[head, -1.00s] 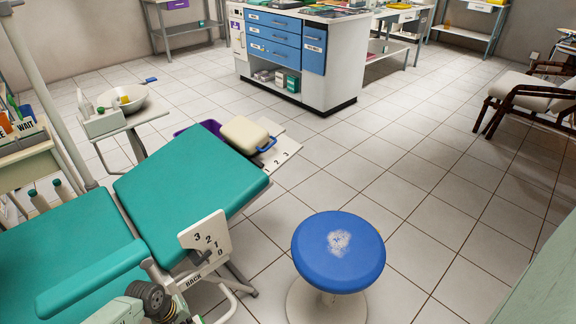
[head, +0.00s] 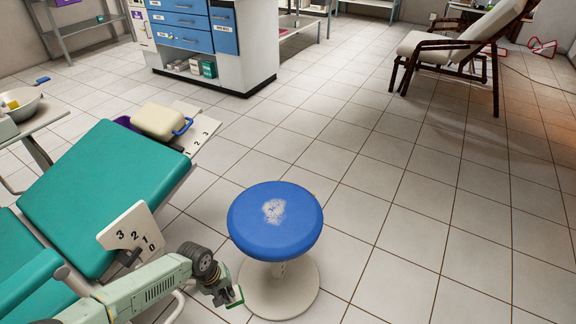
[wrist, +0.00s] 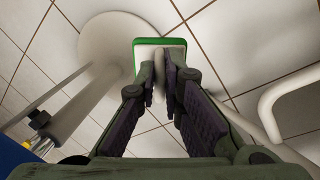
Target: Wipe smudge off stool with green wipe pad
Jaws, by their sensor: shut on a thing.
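The round blue stool (head: 250,222) stands on a white base right of the dental chair. A whitish smudge (head: 274,211) lies near the middle of its seat. My gripper (head: 230,300) is low beside the stool, left of its base and below seat height. It is shut on the green wipe pad (head: 238,297). In the wrist view the pad (wrist: 176,42) has a green rim and a pale face with a light handle between my fingers (wrist: 161,85). The stool's white base (wrist: 105,35) shows behind it, and the blue seat edge (wrist: 12,158) is at lower left.
The teal dental chair (head: 105,180) and its numbered white plate (head: 130,232) are close on the left. A cabinet with blue drawers (head: 185,40) stands at the back. A wooden-armed chair (head: 440,48) is at back right. The tiled floor right of the stool is clear.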

